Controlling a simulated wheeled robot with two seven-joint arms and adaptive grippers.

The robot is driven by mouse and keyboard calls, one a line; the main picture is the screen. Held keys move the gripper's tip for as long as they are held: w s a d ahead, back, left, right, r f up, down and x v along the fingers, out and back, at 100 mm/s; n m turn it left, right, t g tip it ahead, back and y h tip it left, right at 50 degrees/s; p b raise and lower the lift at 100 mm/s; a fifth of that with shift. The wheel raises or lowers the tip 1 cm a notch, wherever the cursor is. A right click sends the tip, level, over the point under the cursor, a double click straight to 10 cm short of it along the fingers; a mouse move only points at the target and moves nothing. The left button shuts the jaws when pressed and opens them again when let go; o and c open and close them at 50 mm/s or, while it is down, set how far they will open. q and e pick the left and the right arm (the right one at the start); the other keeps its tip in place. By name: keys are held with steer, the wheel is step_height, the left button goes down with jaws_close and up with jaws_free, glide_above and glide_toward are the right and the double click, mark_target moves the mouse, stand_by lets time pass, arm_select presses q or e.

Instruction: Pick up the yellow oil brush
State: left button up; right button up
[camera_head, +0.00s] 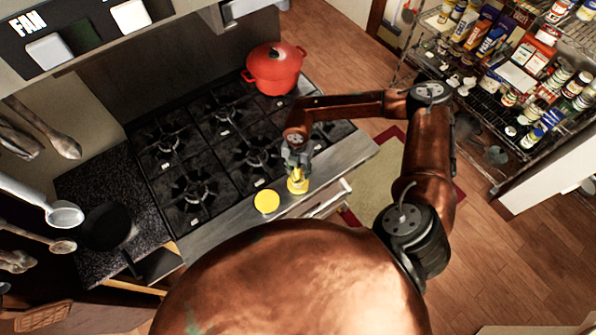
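A small yellow object with an upright part, which looks like the yellow oil brush (297,185), stands on the steel front ledge of the stove. My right gripper (297,168) points down at its top, with the fingers at or around the upper part. The fingers are small and overlap the object, so I cannot tell whether they are closed on it. A round yellow disc or lid (266,201) lies on the same ledge, just left of the brush. My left gripper is not in view.
The black gas stove (205,150) lies behind the ledge (225,228), with a red lidded pot (272,70) at its back right. A dark pan (107,227) sits on the left counter. Utensils hang at the left edge. A stocked wire shelf (480,88) stands at the upper right.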

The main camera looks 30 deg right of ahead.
steer(key=shift+f, duration=0.35)
steer(key=shift+c, duration=0.4)
jaws_close()
